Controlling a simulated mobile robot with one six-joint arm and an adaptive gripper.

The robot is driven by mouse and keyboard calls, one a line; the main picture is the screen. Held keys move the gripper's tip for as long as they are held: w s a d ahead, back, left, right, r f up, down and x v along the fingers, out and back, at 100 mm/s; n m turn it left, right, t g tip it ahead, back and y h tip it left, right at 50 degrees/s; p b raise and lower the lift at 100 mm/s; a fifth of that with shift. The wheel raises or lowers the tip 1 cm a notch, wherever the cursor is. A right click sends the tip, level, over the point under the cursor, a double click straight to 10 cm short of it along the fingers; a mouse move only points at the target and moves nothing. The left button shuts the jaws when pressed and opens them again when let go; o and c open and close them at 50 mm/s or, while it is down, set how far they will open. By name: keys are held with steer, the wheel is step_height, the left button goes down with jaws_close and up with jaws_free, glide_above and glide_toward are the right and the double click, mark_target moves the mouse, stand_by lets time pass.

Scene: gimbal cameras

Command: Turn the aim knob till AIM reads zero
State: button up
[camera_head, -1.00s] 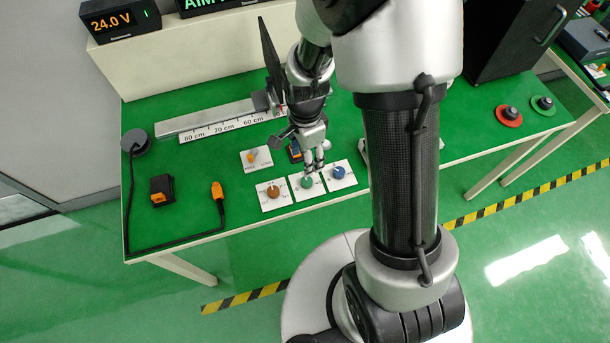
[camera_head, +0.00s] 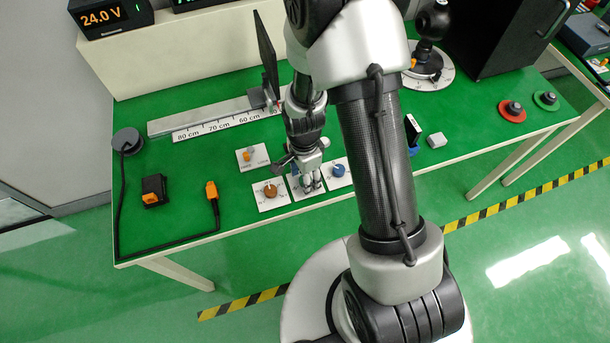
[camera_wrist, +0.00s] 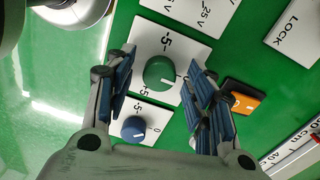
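The green knob (camera_wrist: 158,73) sits on a white plate (camera_wrist: 180,45) marked with 5s and a 0. Its pale pointer line points right in the wrist view. My gripper (camera_wrist: 161,66) is open, with one finger on each side of the green knob. Contact with the knob cannot be told. In the head view my gripper (camera_head: 308,184) hides that knob. A blue knob (camera_wrist: 133,128) sits beside it, also seen in the head view (camera_head: 338,170). A brown knob (camera_head: 270,191) is on the other side. The AIM display (camera_head: 205,4) is cut off at the top, its reading unseen.
A lever switch plate (camera_head: 252,157) lies behind the knobs. An orange-faced block (camera_wrist: 243,97) is close to my right finger in the wrist view. A ruler rail (camera_head: 215,118) runs behind. A cable with an orange plug (camera_head: 212,192) lies left. The front table edge is near.

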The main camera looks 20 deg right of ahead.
steer(key=c, duration=1.1)
steer(key=shift+o, duration=0.2)
steer(key=shift+n, duration=0.3)
steer(key=n, duration=1.1)
steer(key=shift+p, duration=0.4)
steer(key=o, duration=1.1)
